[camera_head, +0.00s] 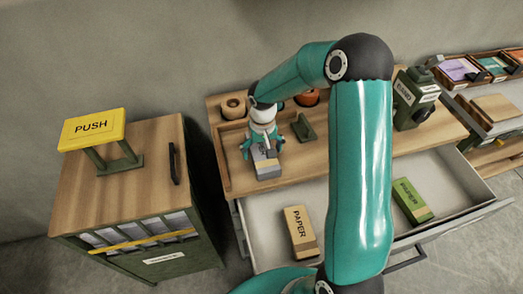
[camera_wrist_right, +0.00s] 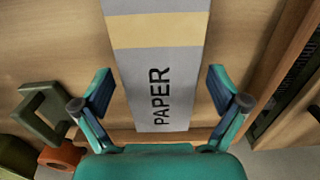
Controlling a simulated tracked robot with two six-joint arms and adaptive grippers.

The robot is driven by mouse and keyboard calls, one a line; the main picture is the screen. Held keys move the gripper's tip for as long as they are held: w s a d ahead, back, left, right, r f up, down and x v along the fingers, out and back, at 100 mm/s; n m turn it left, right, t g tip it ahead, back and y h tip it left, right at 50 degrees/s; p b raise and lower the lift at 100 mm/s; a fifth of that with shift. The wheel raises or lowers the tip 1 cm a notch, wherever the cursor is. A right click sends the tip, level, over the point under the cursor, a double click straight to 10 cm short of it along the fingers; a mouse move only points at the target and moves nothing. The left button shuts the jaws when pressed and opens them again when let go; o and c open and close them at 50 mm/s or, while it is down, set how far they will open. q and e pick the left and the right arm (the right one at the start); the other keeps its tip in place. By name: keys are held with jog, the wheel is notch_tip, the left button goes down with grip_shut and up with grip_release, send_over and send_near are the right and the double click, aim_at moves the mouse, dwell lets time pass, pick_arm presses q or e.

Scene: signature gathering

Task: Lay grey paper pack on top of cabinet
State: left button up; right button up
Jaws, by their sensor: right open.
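The grey paper pack (camera_head: 268,170) lies on the wooden desk top (camera_head: 330,180) near its left front. In the right wrist view the grey paper pack (camera_wrist_right: 165,60) shows a beige band and the word PAPER. My right gripper (camera_head: 262,148) is above the pack's far end; in its wrist view the gripper (camera_wrist_right: 162,76) is open, one finger on each side of the pack, with gaps to both. The cabinet (camera_head: 78,192) stands to the left, with a wooden top. My left gripper is not in view.
A yellow PUSH sign (camera_head: 92,129) on a green stand and a dark handle (camera_head: 174,163) are on the cabinet top; bare wood lies in front. The open drawer (camera_head: 270,240) holds a tan pack (camera_head: 299,232) and a green pack (camera_head: 411,200). A green bracket (camera_head: 304,128) stands right of the gripper.

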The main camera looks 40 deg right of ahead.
aim_at(262, 150)
jog(key=shift+r+p, duration=0.45)
jog(key=shift+r, duration=0.1)
notch_tip(262, 150, up, 6)
jog(key=p, duration=0.3)
notch_tip(262, 150, up, 5)
jog(key=shift+r, duration=0.1)
